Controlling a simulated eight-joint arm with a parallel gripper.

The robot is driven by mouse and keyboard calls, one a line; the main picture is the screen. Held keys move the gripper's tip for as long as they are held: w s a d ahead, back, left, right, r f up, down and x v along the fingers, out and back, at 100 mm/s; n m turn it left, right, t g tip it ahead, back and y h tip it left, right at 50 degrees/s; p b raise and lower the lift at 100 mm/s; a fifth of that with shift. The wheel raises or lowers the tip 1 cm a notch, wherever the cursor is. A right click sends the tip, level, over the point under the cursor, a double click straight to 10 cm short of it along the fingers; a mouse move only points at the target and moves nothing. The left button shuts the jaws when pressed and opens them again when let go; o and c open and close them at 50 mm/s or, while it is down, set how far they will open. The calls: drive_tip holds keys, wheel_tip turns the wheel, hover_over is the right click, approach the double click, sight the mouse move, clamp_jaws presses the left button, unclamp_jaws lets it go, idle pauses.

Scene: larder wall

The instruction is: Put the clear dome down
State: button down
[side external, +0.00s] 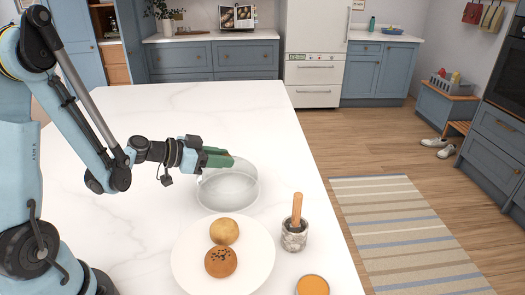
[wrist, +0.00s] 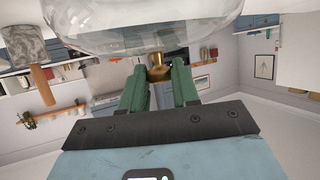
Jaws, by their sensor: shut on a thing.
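The clear dome (side external: 228,190) is over the white marble counter, behind the plate. I cannot tell whether its rim touches the counter. My gripper (side external: 217,158) reaches in from the left at the dome's top, with green fingers. In the wrist view, the dome (wrist: 140,25) fills the top of the picture and its brass knob (wrist: 158,68) sits between the two fingers (wrist: 159,80), which are shut on it. The knob is hidden behind the fingers in the side view.
A white plate (side external: 188,268) with a plain bun (side external: 224,231) and a seeded bun (side external: 221,262) lies in front of the dome. A stone mortar (side external: 294,236) with a wooden pestle (side external: 297,208) stands to the right. An orange-topped round item (side external: 312,285) is at the front edge. The counter behind is clear.

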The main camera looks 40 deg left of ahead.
drive_tip(key=c, duration=0.8)
unclamp_jaws()
drive_tip(key=v, duration=1.2)
drive_tip(key=shift+s+d+r+n+g+y, duration=0.15)
drive_tip(key=shift+s+d+n+g+y, duration=0.2)
drive_tip(key=shift+d+n+g+y, duration=0.95)
drive_tip(key=shift+s+d+r+n+g+y, duration=0.2)
drive_tip(key=shift+s+d+g+y, duration=0.2)
drive_tip(key=shift+d, duration=1.8)
drive_tip(key=shift+s+d+r+n+g+y, duration=0.25)
drive_tip(key=shift+d+n+g+y, duration=0.55)
drive_tip(key=shift+d, duration=0.95)
drive_tip(key=shift+f, duration=0.1)
